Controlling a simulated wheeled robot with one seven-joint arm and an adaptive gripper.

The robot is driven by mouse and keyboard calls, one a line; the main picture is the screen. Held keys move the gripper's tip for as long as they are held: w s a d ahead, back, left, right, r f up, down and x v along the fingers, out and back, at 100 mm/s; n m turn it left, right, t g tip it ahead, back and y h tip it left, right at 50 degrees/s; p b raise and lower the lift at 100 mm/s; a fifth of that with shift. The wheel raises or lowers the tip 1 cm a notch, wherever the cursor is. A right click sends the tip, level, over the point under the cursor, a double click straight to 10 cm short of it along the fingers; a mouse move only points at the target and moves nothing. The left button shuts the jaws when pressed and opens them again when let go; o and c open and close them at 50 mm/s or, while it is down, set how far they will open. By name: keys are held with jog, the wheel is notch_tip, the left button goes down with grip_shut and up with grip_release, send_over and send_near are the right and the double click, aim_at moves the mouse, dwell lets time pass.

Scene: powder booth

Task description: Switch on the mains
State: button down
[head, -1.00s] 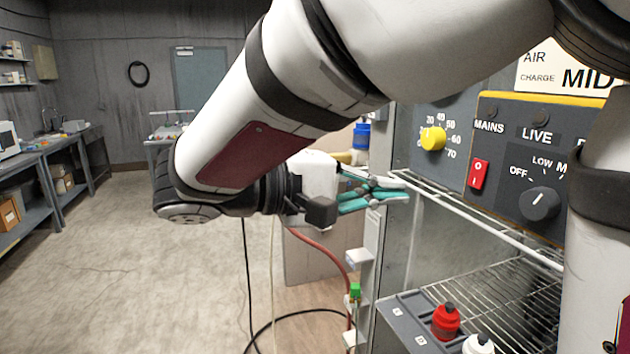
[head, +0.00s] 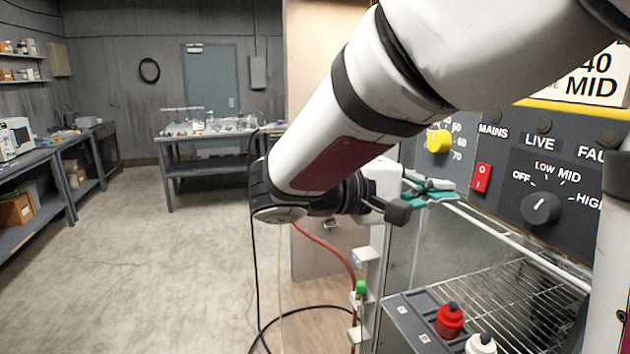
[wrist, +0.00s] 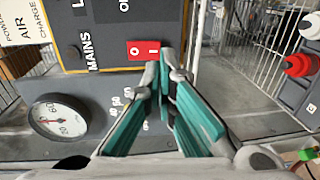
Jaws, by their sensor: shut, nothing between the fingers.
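The mains switch is a red rocker marked O and I (head: 481,177) on the dark control panel (head: 515,150), below the MAINS label. In the wrist view the red rocker (wrist: 149,50) lies just beyond my fingertips. My gripper (head: 452,193), with teal finger pads, is shut and empty, to the left of the switch in the head view. In the wrist view my gripper (wrist: 162,72) has its tips near the rocker's lower edge; I cannot tell whether they touch it. The unlit-looking mains lamp (head: 495,117) is above the label.
A yellow knob (head: 439,140) and a black selector knob (head: 540,207) flank the switch. Below are a wire rack (head: 520,300) and a grey holder with a red-capped bottle (head: 449,319) and a white one (head: 480,344). A pressure gauge (wrist: 60,117) shows in the wrist view.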

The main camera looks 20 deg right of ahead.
aim_at(477, 190)
jog(key=d, duration=0.4)
jog(key=shift+d+f+p, duration=0.25)
jog(key=shift+d+p, duration=0.1)
jog(key=shift+p, duration=0.05)
jog(key=shift+w+d+f, duration=0.1)
jog(key=shift+d, duration=0.2)
jog(key=shift+d+f, duration=0.1)
jog(key=shift+d, duration=0.25)
jog(key=shift+w+a, duration=0.1)
